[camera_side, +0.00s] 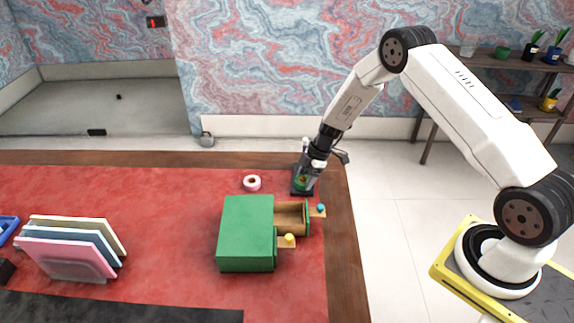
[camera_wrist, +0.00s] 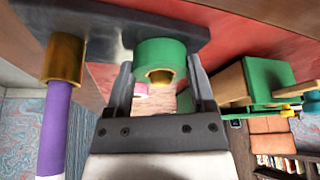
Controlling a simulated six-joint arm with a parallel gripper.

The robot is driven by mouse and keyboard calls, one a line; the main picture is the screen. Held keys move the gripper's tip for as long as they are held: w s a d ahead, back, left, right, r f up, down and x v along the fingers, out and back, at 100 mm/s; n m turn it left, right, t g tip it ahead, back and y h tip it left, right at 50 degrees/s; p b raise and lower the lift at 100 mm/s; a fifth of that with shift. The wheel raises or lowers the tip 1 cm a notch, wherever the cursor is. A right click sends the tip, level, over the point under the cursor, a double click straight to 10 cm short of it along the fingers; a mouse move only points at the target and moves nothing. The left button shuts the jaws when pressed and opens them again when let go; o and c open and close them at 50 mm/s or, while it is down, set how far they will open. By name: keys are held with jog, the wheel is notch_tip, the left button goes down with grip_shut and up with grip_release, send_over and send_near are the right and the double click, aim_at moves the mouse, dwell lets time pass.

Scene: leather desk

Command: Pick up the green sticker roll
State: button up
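The green sticker roll (camera_wrist: 160,52) is at a dark slab-like base in the wrist view, with a tan inner ring showing below it. My gripper (camera_wrist: 160,66) has one finger on each side of the roll, with its fingertips very near or touching its sides. I cannot tell whether the fingers press on it. In the side view my gripper (camera_side: 303,181) points down at the dark base (camera_side: 294,192) near the table's back right corner. The green roll shows only as a small patch there, partly hidden by the fingers.
A pink-white roll (camera_side: 252,183) lies left of my gripper. A green cabinet (camera_side: 245,235) with drawers pulled out stands in front. A rack of coloured boards (camera_side: 70,252) is at left. The red tabletop between is clear.

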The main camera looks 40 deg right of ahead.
aim_at(306, 177)
jog(key=shift+c, duration=0.9)
jog(key=shift+r, duration=0.2)
notch_tip(306, 177, up, 10)
jog(key=shift+f, duration=0.15)
dwell(0.3)
